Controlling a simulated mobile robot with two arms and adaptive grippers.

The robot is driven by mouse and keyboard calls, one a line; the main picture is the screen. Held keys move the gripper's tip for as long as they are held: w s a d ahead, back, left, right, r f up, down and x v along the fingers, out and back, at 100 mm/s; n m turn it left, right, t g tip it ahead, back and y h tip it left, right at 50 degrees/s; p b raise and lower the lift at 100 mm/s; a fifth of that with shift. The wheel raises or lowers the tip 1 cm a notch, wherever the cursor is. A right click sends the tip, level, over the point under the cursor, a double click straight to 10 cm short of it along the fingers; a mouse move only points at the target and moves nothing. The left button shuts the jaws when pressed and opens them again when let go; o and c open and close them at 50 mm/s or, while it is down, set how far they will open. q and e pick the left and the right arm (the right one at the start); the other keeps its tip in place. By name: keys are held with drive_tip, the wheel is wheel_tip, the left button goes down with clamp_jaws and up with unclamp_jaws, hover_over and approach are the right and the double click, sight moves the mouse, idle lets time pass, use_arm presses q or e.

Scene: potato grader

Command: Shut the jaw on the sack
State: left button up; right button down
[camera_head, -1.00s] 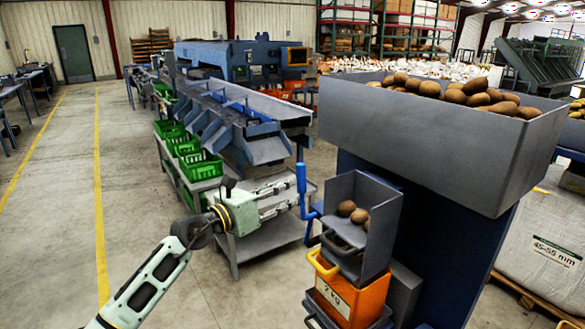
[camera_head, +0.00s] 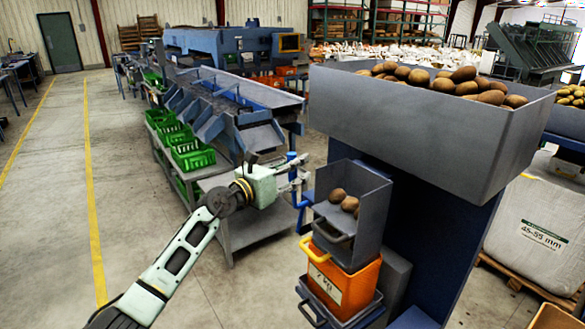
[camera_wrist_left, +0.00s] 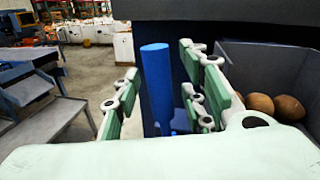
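An orange sack (camera_head: 345,285) marked with a weight in kg hangs under the grey weighing chute (camera_head: 368,215), which holds a few potatoes. A dark handle (camera_head: 332,232) is at the chute's front and a yellow handle (camera_head: 316,250) is at the sack's top. A blue upright lever (camera_head: 304,199) stands left of the chute. My left gripper (camera_head: 300,172) is at the lever's upper part. In the left wrist view the lever's blue grip (camera_wrist_left: 157,85) stands between my open fingers (camera_wrist_left: 160,105), with gaps on both sides. My right gripper is out of view.
The large potato hopper (camera_head: 420,125) overhangs the chute on a blue column. A grey table (camera_head: 255,232) and green crates (camera_head: 193,155) stand behind my left arm. A white bulk bag (camera_head: 535,235) is at the right. The floor at left is clear.

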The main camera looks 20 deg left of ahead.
use_arm(q)
drive_tip(key=c, duration=0.6)
clamp_jaws()
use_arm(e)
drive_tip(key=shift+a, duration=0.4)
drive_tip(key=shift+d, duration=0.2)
use_arm(q)
drive_tip(key=shift+w+a, duration=0.15)
drive_tip(key=w+a+f+n+g, duration=0.1)
drive_tip(key=w+a+f+n, duration=0.1)
drive_tip(key=n, duration=0.4)
drive_tip(key=shift+w+a+f, duration=0.4)
drive_tip(key=shift+w+a, duration=0.4)
drive_tip(key=shift+a, duration=0.55)
drive_tip(key=shift+f, duration=0.1)
